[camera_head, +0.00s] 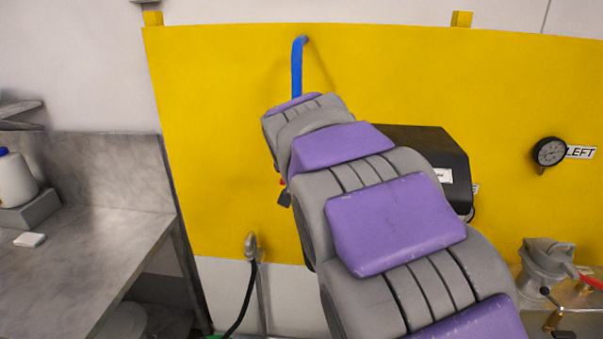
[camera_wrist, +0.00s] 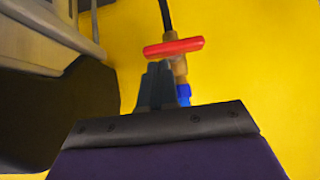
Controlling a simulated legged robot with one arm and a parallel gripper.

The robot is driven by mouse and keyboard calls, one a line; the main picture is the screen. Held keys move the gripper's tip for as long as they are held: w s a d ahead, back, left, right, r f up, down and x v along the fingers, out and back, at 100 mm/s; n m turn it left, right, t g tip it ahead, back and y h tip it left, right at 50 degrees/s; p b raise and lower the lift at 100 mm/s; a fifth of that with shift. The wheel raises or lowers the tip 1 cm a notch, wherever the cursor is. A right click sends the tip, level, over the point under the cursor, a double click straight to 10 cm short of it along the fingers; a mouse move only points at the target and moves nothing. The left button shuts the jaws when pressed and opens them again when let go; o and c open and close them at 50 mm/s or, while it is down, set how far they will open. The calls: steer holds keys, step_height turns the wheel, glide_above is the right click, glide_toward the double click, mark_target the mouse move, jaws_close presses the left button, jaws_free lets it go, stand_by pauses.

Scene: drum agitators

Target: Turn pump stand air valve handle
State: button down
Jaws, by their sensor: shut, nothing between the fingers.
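The red valve handle (camera_wrist: 173,47) lies nearly crosswise on a brass valve body (camera_wrist: 180,70) in the wrist view. A black hose (camera_wrist: 164,14) joins the valve at the top of that view, and a blue piece (camera_wrist: 184,94) shows below it. My gripper (camera_wrist: 157,68) is shut and empty, its dark fingertips just below the handle's left half and overlapping the valve in the picture. I cannot tell whether they touch. In the head view my arm hides most of the valve; a small red bit (camera_head: 281,182) shows at its left edge.
A yellow panel (camera_head: 210,130) stands behind the valve. A blue hose (camera_head: 297,68) hangs above my arm. A black box (camera_head: 440,155), a gauge (camera_head: 549,151) and a metal fitting (camera_head: 547,262) are to the right. A grey counter (camera_head: 90,245) is at left.

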steer(key=w+d+r+p+v, duration=0.1)
steer(key=p+v, duration=0.2)
steer(key=v, duration=0.9)
steer(key=s+d+f+g, duration=0.2)
steer(key=s+d+f, duration=0.1)
steer(key=s+f, duration=0.35)
steer(key=s+d+f+g, duration=0.3)
steer(key=s+d+f, duration=0.1)
steer(key=s+f, duration=0.25)
steer(key=s+f+g, duration=0.2)
steer(key=s+f, duration=0.2)
steer(key=s, duration=0.4)
steer(key=s+f+n+g+y, duration=0.1)
steer(key=s+f, duration=0.4)
steer(key=s, duration=0.3)
steer(key=s+f+n+g, duration=0.1)
steer(key=s+f, duration=0.3)
steer(key=s, duration=0.4)
steer(key=shift+s+d+f+g, duration=0.2)
steer(key=shift+d+f+g, duration=0.2)
steer(key=shift+g, duration=0.4)
steer(key=c, duration=1.8)
jaws_free()
